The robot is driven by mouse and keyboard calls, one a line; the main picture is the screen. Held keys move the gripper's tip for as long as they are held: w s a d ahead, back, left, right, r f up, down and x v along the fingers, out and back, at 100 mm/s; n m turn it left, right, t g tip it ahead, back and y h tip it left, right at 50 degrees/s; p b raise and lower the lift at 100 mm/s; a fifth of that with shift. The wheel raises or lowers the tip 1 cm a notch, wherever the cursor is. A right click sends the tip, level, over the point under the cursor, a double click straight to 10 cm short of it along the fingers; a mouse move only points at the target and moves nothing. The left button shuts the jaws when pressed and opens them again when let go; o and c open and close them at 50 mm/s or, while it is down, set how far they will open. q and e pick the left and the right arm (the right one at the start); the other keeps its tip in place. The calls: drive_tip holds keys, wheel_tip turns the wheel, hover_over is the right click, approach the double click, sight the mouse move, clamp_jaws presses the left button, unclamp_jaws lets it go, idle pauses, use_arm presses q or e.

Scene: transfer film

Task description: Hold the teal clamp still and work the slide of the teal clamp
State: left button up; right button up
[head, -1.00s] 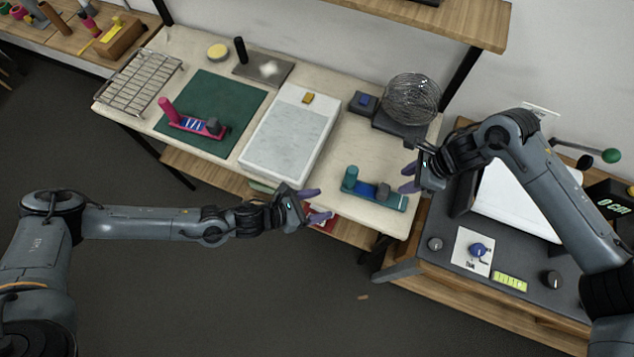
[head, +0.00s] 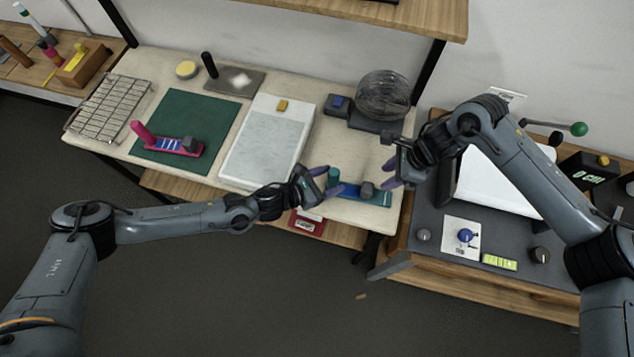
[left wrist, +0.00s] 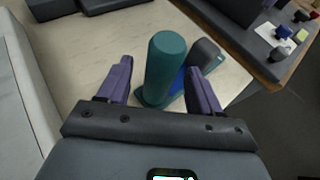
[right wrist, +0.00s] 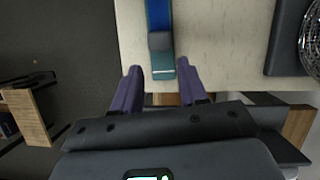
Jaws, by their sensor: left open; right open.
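The teal clamp lies at the front right of the bench. It has a flat teal base with a blue strip (head: 349,190), an upright teal post (head: 333,177) at its left end and a dark grey slide block (head: 367,189) further right. My left gripper (head: 328,184) is open at the post. In the left wrist view the post (left wrist: 165,66) stands between the purple fingers, apparently touching neither. My right gripper (head: 388,174) is open near the clamp's right end. In the right wrist view the slide block (right wrist: 160,41) and base end (right wrist: 162,72) lie ahead, between the fingers' directions.
A pink clamp (head: 170,146) lies on a green mat (head: 194,110) at the left. A pale slab (head: 262,150) is left of the teal clamp. A dark console (head: 420,218) is at the right.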

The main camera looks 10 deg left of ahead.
sight(370, 187)
use_arm(q)
drive_tip(key=shift+x, duration=0.75)
clamp_jaws()
use_arm(e)
drive_tip(key=shift+o, duration=0.3)
drive_tip(key=o, duration=0.4)
drive_tip(key=shift+s+d, duration=0.1)
drive_tip(key=shift+m, duration=0.5)
drive_tip(key=x, duration=1.1)
drive_tip(key=shift+a+f, duration=0.25)
